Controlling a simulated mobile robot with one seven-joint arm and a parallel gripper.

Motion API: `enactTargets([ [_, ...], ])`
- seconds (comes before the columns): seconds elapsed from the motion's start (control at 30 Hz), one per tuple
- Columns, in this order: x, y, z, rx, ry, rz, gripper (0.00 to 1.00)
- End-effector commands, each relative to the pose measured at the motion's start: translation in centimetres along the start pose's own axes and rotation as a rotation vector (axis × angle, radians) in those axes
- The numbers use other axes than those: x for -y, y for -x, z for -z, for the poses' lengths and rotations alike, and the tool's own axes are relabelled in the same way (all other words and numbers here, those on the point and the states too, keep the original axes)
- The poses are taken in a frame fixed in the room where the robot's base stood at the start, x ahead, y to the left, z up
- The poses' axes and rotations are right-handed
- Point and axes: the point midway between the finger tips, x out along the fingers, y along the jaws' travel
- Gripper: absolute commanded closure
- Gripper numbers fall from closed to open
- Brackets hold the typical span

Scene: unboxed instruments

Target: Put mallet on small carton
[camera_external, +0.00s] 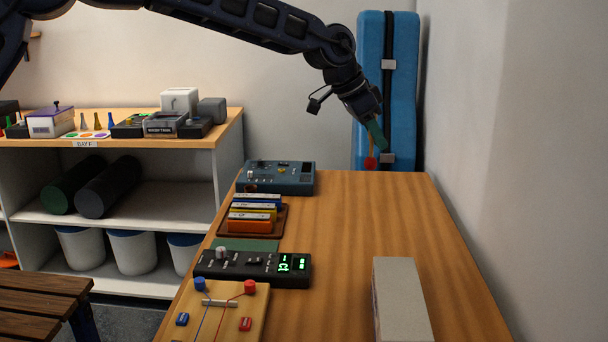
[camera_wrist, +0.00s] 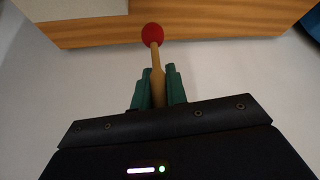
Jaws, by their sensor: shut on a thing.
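The mallet has a red ball head (camera_external: 370,163) and a thin wooden handle (camera_wrist: 158,88). My gripper (camera_external: 377,137) is shut on the handle, with the red head hanging down below the fingers. In the wrist view, the green fingers (camera_wrist: 159,88) close on both sides of the handle, and the head points away from them. A pale grey carton (camera_external: 400,300) lies at the near right of the table, well apart from my gripper. A pale block (camera_wrist: 75,9) at the top left of the wrist view may be this carton; I cannot tell.
The wooden table (camera_external: 370,230) is clear in its middle and far right. Along its left side stand a blue-grey device (camera_external: 277,178), a tray of coloured bars (camera_external: 254,214), a black device (camera_external: 253,267) and a wired board (camera_external: 215,318). A wall (camera_external: 500,140) borders the right side.

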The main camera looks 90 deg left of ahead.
Motion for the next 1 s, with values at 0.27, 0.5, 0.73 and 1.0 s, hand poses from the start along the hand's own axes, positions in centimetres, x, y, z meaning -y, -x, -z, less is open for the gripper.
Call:
enactTargets([
  [0.27, -11.9, 0.4, 2.0, 0.0, -0.118, -0.065, 1.0],
  [0.5, -17.9, 0.9, 2.4, 0.001, -0.178, -0.098, 1.0],
  [0.73, -19.3, -0.2, 1.6, 0.004, -0.191, -0.106, 1.0],
  [1.0, -19.2, -5.2, -1.2, 0.004, -0.191, -0.106, 1.0],
])
